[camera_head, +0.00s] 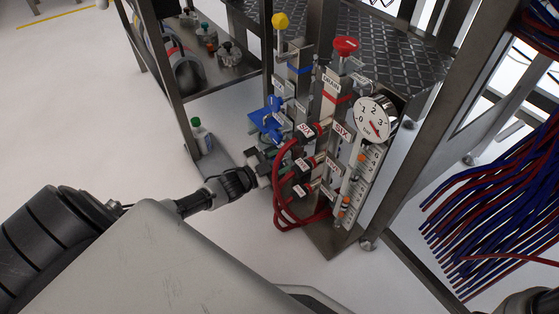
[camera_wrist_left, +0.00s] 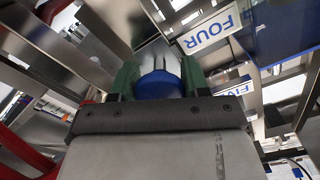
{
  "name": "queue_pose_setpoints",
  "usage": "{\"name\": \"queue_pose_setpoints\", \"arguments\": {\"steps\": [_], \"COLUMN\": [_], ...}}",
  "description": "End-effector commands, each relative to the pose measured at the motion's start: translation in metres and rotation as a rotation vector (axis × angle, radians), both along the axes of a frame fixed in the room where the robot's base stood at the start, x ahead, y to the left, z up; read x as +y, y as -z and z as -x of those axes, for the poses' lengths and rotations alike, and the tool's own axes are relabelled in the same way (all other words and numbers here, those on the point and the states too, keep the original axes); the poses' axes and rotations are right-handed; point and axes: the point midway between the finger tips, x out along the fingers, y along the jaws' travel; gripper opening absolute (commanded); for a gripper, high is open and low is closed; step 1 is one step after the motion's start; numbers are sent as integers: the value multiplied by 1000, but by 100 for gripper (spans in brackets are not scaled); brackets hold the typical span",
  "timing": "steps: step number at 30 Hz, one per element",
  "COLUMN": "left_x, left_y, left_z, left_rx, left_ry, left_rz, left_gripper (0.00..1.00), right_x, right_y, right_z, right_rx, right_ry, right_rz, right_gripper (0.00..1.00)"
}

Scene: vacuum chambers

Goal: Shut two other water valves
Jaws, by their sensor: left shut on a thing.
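The valve panel (camera_head: 331,100) stands at the middle of the head view, with blue valve handles (camera_head: 266,121) on its left side and red hoses (camera_head: 283,190) on its front. My left gripper (camera_head: 262,160) reaches the panel's left side, below the visible blue handles. In the left wrist view its two green fingers (camera_wrist_left: 158,80) are shut on a blue valve handle (camera_wrist_left: 159,86). Labels reading FOUR (camera_wrist_left: 212,27) and FIVE (camera_wrist_left: 236,88) show to the right of it. The arm hides part of the lower valves. My right gripper is not in view.
A yellow knob (camera_head: 281,21) and a red knob (camera_head: 346,45) top the panel. A round gauge (camera_head: 373,119) faces front. A metal frame post (camera_head: 412,125) and red and blue cables (camera_head: 490,215) stand right.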

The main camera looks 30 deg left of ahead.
Motion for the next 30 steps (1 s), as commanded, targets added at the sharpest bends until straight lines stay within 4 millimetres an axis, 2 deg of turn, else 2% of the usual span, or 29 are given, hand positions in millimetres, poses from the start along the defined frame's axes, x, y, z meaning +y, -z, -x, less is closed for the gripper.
{"name": "queue_pose_setpoints", "arguments": {"steps": [15,30], "left_x": [-1,-1], "left_y": [0,2], "left_z": [1,1], "left_rx": [-157,-339], "left_ry": [-1,0], "left_rz": [-380,-821], "left_gripper": [22,22], "right_x": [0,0], "right_y": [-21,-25], "right_z": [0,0], "right_rx": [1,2], "right_ry": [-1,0], "right_rz": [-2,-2], "right_gripper": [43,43]}}
